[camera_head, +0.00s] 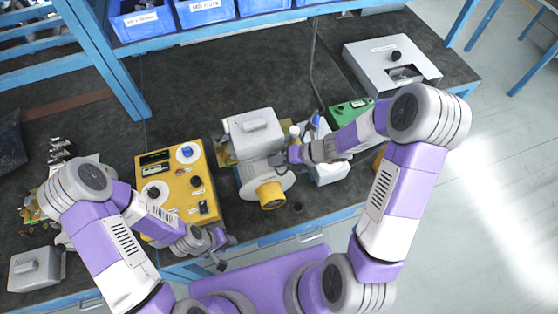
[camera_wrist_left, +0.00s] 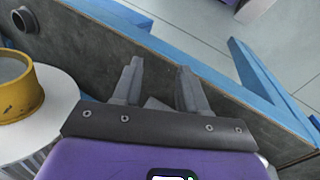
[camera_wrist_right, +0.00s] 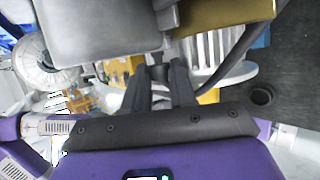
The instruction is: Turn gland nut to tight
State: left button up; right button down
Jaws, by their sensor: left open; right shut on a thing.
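The blower (camera_head: 264,180) has a white housing, a grey terminal box (camera_head: 252,134) and a yellow outlet (camera_head: 270,194). It stands near the front edge of the bench. My right gripper (camera_head: 279,160) reaches in from the right, beside the terminal box. In the right wrist view the right gripper (camera_wrist_right: 160,82) is shut on a small dark part, apparently the gland nut (camera_wrist_right: 158,72), below the grey box. The fingers hide much of it, so its tightness cannot be seen. My left gripper (camera_head: 221,250) is open and empty at the front edge. It also shows in the left wrist view (camera_wrist_left: 158,78).
A yellow control box (camera_head: 178,187) with knobs stands left of the blower. Bottles and a white box (camera_head: 330,173) stand close to its right. A grey box (camera_head: 390,65) is at the back right. Blue bins (camera_head: 205,10) line the back.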

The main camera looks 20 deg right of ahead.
jog(key=c, duration=0.9)
grip_release()
pick_arm(q)
notch_tip(320, 180, up, 2)
jog(key=shift+p, duration=1.05)
pick_arm(e)
jog(key=v, duration=0.7)
jog(key=shift+s+d+r, duration=0.15)
jog(key=shift+d, duration=0.05)
pick_arm(q)
jog(key=shift+s, duration=0.1)
